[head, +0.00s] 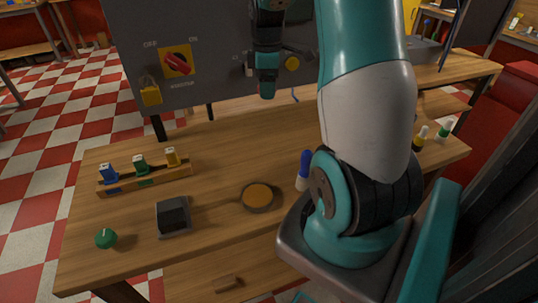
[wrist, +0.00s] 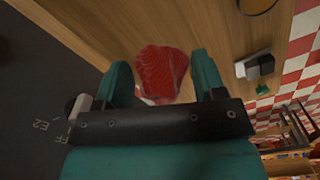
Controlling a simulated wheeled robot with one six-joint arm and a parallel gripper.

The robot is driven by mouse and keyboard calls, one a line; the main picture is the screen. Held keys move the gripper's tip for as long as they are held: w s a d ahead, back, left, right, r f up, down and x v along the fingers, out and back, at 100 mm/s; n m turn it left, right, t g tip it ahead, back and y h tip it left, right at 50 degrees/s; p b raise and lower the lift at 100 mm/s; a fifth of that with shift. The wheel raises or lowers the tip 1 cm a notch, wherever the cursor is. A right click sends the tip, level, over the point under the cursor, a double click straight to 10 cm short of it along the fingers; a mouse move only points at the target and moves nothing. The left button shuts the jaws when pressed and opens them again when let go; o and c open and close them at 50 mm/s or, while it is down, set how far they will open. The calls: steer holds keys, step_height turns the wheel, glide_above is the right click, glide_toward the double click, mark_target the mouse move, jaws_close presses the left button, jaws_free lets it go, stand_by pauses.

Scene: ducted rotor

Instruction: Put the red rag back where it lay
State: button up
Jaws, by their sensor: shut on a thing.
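The red rag (wrist: 162,72) shows in the wrist view, bunched between the two teal fingers of my gripper (wrist: 163,82). My gripper is shut on it. In the head view my gripper (head: 266,90) hangs fingers down in front of the grey panel, above the back part of the wooden table (head: 225,150). I cannot make out the rag in the head view. Part of the rag is hidden behind the gripper body in the wrist view.
The grey panel (head: 220,80) with a red switch (head: 178,64) and a yellow padlock (head: 150,95) stands behind the table. A padlock rack (head: 145,180), a dark grey box (head: 173,216), a green knob (head: 106,239), an orange-topped tin (head: 257,196) and a blue-capped bottle (head: 304,170) stand on the table. Its back middle looks clear.

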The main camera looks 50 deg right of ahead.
mark_target(270, 150)
steer(key=shift+s+d+f, duration=0.25)
step_height(270, 150, down, 19)
steer(key=shift+f+p, duration=0.1)
steer(key=shift+p, duration=0.95)
steer(key=o, duration=0.8)
steer(key=shift+f, duration=0.1)
steer(key=shift+o, duration=0.5)
